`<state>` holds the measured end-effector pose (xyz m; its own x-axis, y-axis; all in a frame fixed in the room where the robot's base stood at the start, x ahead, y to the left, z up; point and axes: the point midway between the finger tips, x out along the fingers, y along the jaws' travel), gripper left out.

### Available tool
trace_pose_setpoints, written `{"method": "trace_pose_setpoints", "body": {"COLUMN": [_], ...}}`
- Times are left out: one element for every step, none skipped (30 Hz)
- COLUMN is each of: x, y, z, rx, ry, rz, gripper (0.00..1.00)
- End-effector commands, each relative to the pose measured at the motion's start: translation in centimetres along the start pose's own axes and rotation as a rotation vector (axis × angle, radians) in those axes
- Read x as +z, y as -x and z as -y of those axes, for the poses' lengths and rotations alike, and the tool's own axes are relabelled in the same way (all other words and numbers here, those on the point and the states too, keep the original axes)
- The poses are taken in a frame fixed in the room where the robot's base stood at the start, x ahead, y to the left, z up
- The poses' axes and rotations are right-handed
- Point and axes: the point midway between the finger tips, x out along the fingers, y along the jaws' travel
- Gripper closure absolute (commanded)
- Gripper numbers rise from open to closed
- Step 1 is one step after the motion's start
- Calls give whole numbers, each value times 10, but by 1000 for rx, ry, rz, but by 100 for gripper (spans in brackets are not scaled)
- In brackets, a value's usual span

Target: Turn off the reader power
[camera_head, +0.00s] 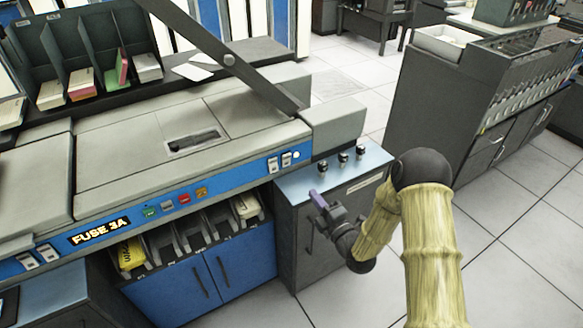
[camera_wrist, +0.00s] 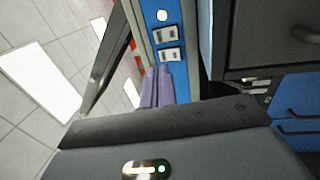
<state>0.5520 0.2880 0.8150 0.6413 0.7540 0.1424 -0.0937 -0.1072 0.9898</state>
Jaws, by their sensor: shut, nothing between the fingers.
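The reader is a long grey machine with a blue front strip (camera_head: 225,181). Near the strip's right end are two pale rocker switches, a left one (camera_head: 273,164) and a right one (camera_head: 286,159), beside a lit white lamp (camera_head: 296,154). In the wrist view both rockers (camera_wrist: 167,34) (camera_wrist: 170,55) and the lamp (camera_wrist: 162,15) show just beyond my fingertips. Their labels are too small to read. My gripper (camera_head: 316,197) has purple fingers, shut and empty. It is in front of the cabinet, right of and below the rockers in the head view, apart from them.
Two more rockers (camera_head: 38,256) sit on the strip's left, beside a lit "FUSE 3A" display (camera_head: 99,232). Coloured buttons (camera_head: 175,201) lie mid-strip. A low cabinet with several black knobs (camera_head: 342,158) stands right. Card trays (camera_head: 195,230) are below. Floor (camera_head: 510,220) is clear at right.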

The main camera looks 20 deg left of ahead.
Motion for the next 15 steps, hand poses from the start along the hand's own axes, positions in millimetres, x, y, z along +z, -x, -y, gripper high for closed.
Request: {"method": "trace_pose_setpoints", "body": {"x": [0,0,0,0,0,0,0,1,1,1,1,1,1,0,0], "y": [0,0,0,-1,-2,-4,-7,-9,-13,-17,-21,-27,-32,-38,-45], "z": [0,0,0,0,0,0,0,0,-1,-1,-1,-1,-1,-1,-1], "rx": [-1,-1,-1,-1,-1,-1,-1,-1,0,0,0,0,0,0,0], "ry": [0,0,-1,-1,-1,-1,0,0,0,-1,0,-1,-1,-1,-1], "rz": [1,1,1,1,1,1,1,1,1,1,1,1,1,0,1], "gripper": [100,100,100,100,100,100,100,100,100,100,100,100,100,100,100]}}
